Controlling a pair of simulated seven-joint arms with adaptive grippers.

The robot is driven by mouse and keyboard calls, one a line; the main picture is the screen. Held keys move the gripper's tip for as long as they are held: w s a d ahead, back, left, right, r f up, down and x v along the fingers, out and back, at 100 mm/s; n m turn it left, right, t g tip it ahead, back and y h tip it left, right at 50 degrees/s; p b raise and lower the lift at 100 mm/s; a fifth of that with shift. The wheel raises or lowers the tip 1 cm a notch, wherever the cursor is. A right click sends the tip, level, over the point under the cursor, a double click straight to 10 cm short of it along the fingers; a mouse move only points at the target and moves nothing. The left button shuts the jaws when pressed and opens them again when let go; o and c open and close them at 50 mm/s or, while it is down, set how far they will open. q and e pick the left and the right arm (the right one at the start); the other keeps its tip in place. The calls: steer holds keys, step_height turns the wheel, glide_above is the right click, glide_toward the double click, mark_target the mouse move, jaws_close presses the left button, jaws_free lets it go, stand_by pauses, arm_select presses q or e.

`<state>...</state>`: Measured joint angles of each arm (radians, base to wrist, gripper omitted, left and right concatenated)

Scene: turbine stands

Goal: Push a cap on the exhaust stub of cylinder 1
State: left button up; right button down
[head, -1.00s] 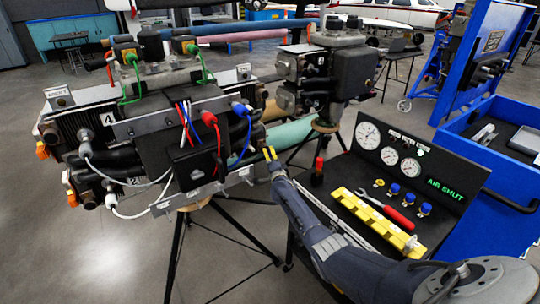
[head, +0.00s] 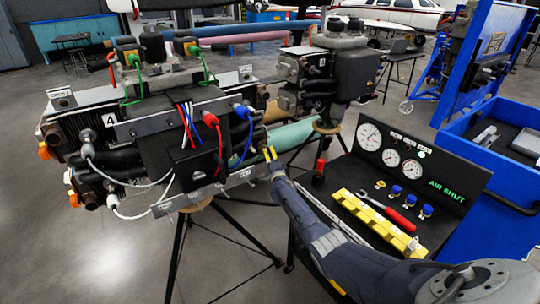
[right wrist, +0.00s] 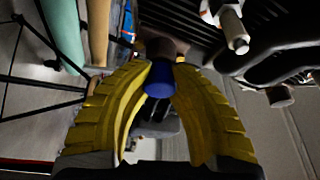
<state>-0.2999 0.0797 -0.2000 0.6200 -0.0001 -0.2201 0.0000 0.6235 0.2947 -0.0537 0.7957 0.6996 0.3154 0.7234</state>
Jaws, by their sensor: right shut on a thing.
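My right gripper (head: 270,155) has yellow fingers and is at the right end of the engine (head: 160,130), at its lower edge. In the right wrist view, the fingers (right wrist: 160,80) are shut on a blue cap (right wrist: 159,82). A dark brownish stub (right wrist: 161,48) shows just beyond the cap, in line with it. I cannot tell whether cap and stub touch or overlap. The cap is too small to make out in the head view. No label for cylinder 1 is readable. My left gripper is not in view.
A black panel with gauges (head: 368,134) stands right of the gripper. Before it lie several small caps (head: 397,190), a red-handled wrench (head: 400,219) and a yellow rack (head: 378,224). In the right wrist view, a white-metal fitting (right wrist: 232,28) and black pipes are close on the right.

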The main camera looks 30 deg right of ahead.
mark_target(270, 155)
steer(key=shift+w+r, duration=0.1)
steer(key=shift+w, duration=0.15)
steer(key=c, duration=1)
jaws_free()
steer(key=shift+s+a+f, duration=0.2)
steer(key=shift+s+f, duration=0.05)
steer(key=shift+s, duration=0.25)
steer(key=shift+v, duration=3)
